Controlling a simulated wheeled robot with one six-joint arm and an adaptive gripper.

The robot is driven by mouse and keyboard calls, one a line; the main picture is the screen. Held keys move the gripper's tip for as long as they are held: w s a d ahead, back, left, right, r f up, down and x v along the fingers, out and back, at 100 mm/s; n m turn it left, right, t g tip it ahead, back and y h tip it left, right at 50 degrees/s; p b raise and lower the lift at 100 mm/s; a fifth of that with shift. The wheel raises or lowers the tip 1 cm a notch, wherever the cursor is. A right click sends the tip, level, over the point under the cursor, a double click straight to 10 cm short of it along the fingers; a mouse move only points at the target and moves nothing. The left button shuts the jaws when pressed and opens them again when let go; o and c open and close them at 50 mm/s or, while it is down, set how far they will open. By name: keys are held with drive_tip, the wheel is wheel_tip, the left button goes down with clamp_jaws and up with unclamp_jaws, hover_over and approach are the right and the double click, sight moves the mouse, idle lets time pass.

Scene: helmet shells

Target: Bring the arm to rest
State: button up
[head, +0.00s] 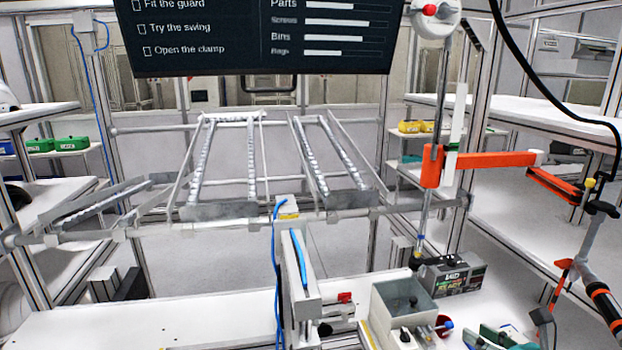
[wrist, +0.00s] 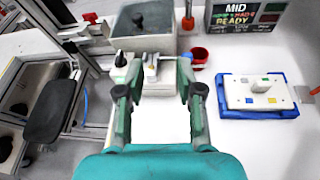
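My gripper (wrist: 158,80) is open and empty in the wrist view, its two grey-green fingers apart over the white bench. Beyond the fingertips is a small white fixture with a black knob (wrist: 150,62); I cannot tell how far below them it lies. In the head view, green parts that look like my gripper (head: 495,338) show at the bottom edge, right of the bench fixtures. Most of my arm is out of view.
A grey bin (head: 405,298), a red cup (wrist: 198,56) and a display box (head: 452,276) stand close by. A blue tray (wrist: 232,108) holds a white plate (wrist: 262,93). An upright post (head: 300,275) stands mid-bench. An orange jointed arm (head: 495,160) extends at right. The bench's left is mostly clear.

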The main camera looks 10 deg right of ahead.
drive_tip(key=s+a+f+m+t+y, duration=0.1)
drive_tip(key=s+a+y, duration=0.15)
drive_tip(key=a, duration=0.45)
drive_tip(key=s+a+f+t+y, duration=0.1)
drive_tip(key=a+y, duration=0.2)
drive_tip(key=a, duration=0.5)
drive_tip(key=s+a+m+t+y, duration=0.1)
drive_tip(key=s+a+m+t, duration=0.4)
drive_tip(key=s+a+m, duration=0.75)
drive_tip(key=s+d+f+m+g+h, duration=0.2)
drive_tip(key=s+f+m+g+h, duration=0.1)
drive_tip(key=s+m, duration=0.8)
drive_tip(key=s+d+f+m+g+h, duration=0.3)
drive_tip(key=s+f+m+h, duration=0.2)
drive_tip(key=s+f+m, duration=0.3)
drive_tip(key=s+m, duration=0.3)
drive_tip(key=m, duration=0.1)
drive_tip(key=shift+f+h, duration=0.3)
drive_tip(key=shift+h, duration=0.05)
